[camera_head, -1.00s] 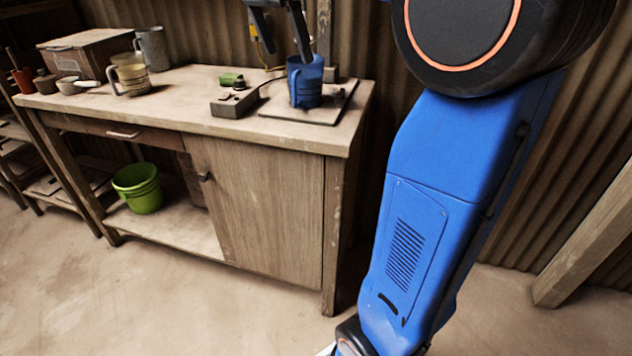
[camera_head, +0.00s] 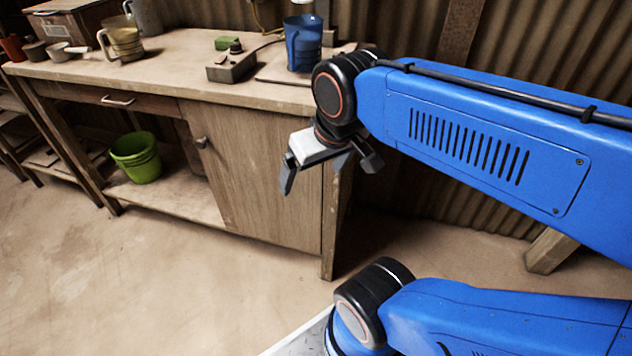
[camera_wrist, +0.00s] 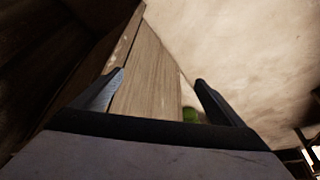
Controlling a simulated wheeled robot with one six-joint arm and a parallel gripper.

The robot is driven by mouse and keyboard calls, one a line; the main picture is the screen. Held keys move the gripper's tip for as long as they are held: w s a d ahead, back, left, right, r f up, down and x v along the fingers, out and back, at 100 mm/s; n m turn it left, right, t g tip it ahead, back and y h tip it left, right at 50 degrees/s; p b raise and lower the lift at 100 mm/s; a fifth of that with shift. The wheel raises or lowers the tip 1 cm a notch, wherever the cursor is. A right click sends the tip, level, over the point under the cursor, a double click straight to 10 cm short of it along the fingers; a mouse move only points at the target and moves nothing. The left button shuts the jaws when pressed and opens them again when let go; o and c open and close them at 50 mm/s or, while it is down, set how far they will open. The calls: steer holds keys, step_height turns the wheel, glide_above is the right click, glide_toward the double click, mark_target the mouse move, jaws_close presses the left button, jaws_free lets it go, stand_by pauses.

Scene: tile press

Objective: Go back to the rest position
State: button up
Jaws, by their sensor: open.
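My gripper (camera_head: 326,172) is open and empty in the head view, pointing down in front of the right end of the wooden workbench (camera_head: 180,70), below the level of its top. In the wrist view my gripper's two fingers (camera_wrist: 160,92) stand wide apart with nothing between them. Beyond them are the bench's wooden cabinet side and the floor. A blue cup (camera_head: 303,44) stands upright on the flat plate of the press at the bench's right end, behind my wrist and apart from my gripper. My arm partly covers the plate.
A small grey box (camera_head: 232,68) with a green piece beside it stands left of the blue cup. A beige mug (camera_head: 122,40) and a wooden box are at the far left. A green bucket (camera_head: 138,158) sits on the lower shelf. The floor (camera_head: 170,270) in front is clear.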

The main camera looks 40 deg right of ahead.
steer(key=shift+s+a+f+n, duration=0.15)
steer(key=shift+s+f, duration=0.15)
steer(key=shift+f, duration=0.2)
steer(key=shift+s+a+f+n, duration=0.15)
steer(key=shift+s+f, duration=0.15)
steer(key=shift+f, duration=0.15)
